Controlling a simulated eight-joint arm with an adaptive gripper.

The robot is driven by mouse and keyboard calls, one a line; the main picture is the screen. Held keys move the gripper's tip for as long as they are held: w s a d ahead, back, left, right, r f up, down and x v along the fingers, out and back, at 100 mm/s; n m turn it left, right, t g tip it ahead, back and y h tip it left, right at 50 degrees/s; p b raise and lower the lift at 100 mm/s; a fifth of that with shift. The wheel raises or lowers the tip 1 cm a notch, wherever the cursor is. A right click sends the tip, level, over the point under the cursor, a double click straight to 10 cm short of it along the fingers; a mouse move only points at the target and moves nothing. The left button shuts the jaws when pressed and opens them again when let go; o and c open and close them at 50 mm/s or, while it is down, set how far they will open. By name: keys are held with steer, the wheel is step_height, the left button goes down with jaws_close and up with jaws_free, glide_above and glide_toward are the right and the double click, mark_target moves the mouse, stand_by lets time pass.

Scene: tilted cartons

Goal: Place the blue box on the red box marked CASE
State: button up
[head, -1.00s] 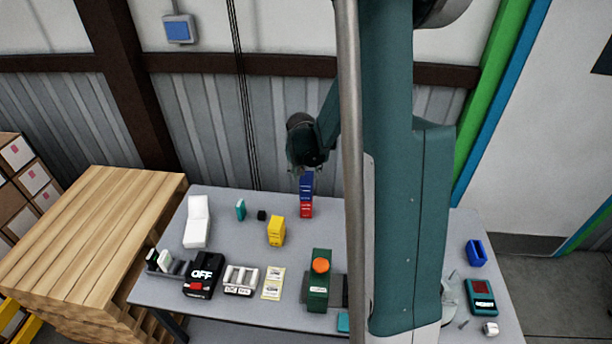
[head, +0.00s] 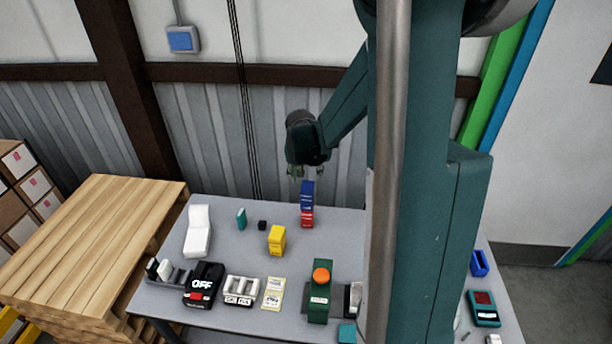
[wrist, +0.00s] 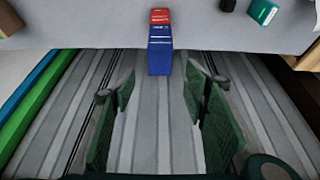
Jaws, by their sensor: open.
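The blue box (head: 307,194) stands upright on top of the red box (head: 307,219) near the back edge of the table. In the wrist view the blue box (wrist: 160,48) shows in front of the red box (wrist: 160,17), past the fingertips. My gripper (head: 308,172) is above and behind the stack in the head view. In the wrist view its two green fingers (wrist: 155,90) are spread wide with nothing between them. The gripper is apart from the blue box. The lettering on the red box is too small to read.
A yellow box (head: 277,239), a teal box (head: 241,218) and a small black cube (head: 262,225) stand left of the stack. A green box with an orange knob (head: 320,292) is in front. The table (head: 340,232) is clear right around the stack.

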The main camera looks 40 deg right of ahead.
steer(key=shift+a, duration=0.1)
stand_by(0.4)
steer(key=s+a+r+n+t+y, duration=0.1)
steer(key=s+a+r+n, duration=0.1)
steer(key=s+a+r, duration=0.45)
steer(key=s+a+r+n+t, duration=0.1)
steer(key=s+a+r+n, duration=0.2)
steer(key=a, duration=0.7)
steer(key=s+a+r+n+t+y, duration=0.1)
steer(key=s+a+r, duration=0.4)
steer(key=a+r, duration=0.25)
steer(key=s+a+n+t+y, duration=0.1)
steer(key=s+a+n, duration=0.2)
steer(key=s+a, duration=0.5)
steer(key=shift+s+a+f, duration=0.15)
steer(key=shift+s+a, duration=0.15)
steer(key=shift+s, duration=0.65)
